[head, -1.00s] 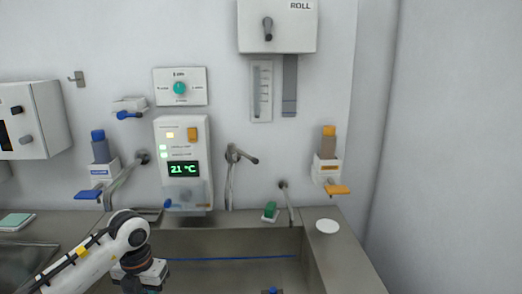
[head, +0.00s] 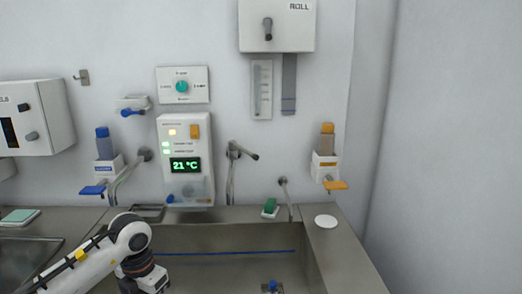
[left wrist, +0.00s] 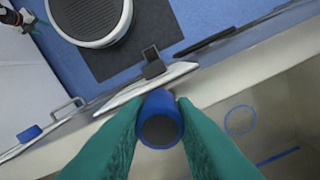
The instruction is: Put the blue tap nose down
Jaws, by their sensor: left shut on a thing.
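My left gripper (left wrist: 160,112) has green fingers and is shut on a blue tap nose (left wrist: 161,120), a short blue tube with a dark open end facing the left wrist camera. The nose sits between the fingertips, over the metal edge of a basin in that view. In the head view my left arm comes in from the lower left, and its fingers and the nose are cut off or hidden. A thin blue ring outline (left wrist: 240,120) and a blue line (left wrist: 277,157) mark the basin surface. My right gripper is not in view.
A metal basin (head: 215,240) lies ahead, with a blue line (head: 225,252) across it and a blue-topped fitting (head: 272,287) at its bottom. A green block (head: 270,205) and a white disc (head: 326,222) are on the rim. A grey tap (head: 240,150) projects from the wall.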

